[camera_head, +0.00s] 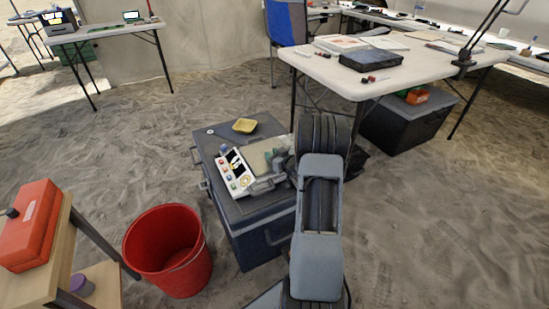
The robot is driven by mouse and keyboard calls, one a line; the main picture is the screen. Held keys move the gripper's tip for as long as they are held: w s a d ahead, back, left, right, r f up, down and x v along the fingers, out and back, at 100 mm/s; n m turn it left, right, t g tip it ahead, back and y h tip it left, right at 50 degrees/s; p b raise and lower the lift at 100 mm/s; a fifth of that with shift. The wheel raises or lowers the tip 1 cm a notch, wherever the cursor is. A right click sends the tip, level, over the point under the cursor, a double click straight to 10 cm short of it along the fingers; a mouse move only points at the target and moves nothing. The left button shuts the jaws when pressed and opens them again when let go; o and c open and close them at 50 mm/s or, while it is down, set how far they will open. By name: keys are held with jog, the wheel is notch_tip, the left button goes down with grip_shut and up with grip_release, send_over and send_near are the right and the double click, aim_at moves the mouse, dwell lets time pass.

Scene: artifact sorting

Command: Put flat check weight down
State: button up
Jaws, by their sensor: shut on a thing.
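My arm reaches over a dark grey case, and my gripper (265,182) is low over its top, beside a white instrument (236,174) with coloured buttons and a dark display. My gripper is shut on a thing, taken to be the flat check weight. The weight is too small and too covered by the fingers to make out. A pale beige plate (262,155) with small greenish pieces at its right side lies just behind my gripper. I cannot tell whether the held thing touches anything below.
The case (262,213) also bears a yellow dish (245,126) at its back. A red bucket (167,250) stands left of it on sand. A wooden stand with an orange-red box (28,226) is at the far left. A white table (400,70) stands behind right.

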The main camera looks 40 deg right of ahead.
jog(key=shift+f, duration=0.25)
jog(key=o, duration=0.9)
jog(key=shift+o, duration=0.2)
jog(key=shift+s+r, duration=0.15)
jog(key=shift+r, duration=0.05)
jog(key=a+p+v, duration=0.1)
jog(key=p+v, duration=0.2)
jog(key=v, duration=0.8)
jog(key=shift+s+d, duration=0.35)
jog(key=shift+d, duration=0.15)
